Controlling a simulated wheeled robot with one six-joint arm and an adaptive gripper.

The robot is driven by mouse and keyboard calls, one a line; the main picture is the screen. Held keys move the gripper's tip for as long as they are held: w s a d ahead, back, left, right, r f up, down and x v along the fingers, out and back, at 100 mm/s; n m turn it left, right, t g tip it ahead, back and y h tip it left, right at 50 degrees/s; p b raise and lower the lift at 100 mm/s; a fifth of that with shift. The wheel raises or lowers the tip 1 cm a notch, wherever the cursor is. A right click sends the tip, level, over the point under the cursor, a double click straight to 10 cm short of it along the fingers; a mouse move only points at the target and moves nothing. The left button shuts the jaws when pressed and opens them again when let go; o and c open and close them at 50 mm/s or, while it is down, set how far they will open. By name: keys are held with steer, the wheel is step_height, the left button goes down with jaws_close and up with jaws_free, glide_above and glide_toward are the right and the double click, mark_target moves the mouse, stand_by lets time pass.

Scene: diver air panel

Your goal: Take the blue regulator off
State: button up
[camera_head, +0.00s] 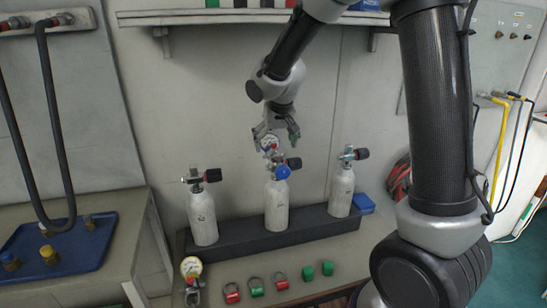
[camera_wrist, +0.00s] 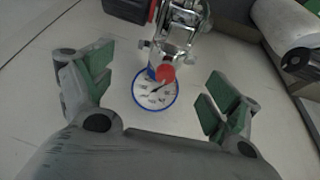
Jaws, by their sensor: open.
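The middle grey bottle (camera_head: 277,207) stands upright in a dark rack. The blue regulator (camera_head: 282,172) sits at its valve, with a black knob to the right. My gripper is open and empty.
Grey bottles with valves stand left (camera_head: 202,217) and right (camera_head: 341,190) in the dark rack (camera_head: 245,236). Another gauge (camera_head: 191,267) and several red and green pieces lie in front. A blue tray (camera_head: 62,262) is on the left bench. A shelf (camera_head: 215,17) runs above.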

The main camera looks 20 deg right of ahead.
mark_target(272, 146)
steer(key=x, duration=0.4)
steer(key=shift+a+f, duration=0.15)
steer(key=c, duration=1.6)
steer(key=shift+r, duration=0.75)
step_height(272, 146, up, 6)
steer(key=shift+f, duration=0.1)
steer(key=s, duration=1.8)
steer(key=shift+a, duration=0.2)
steer(key=shift+f, duration=0.15)
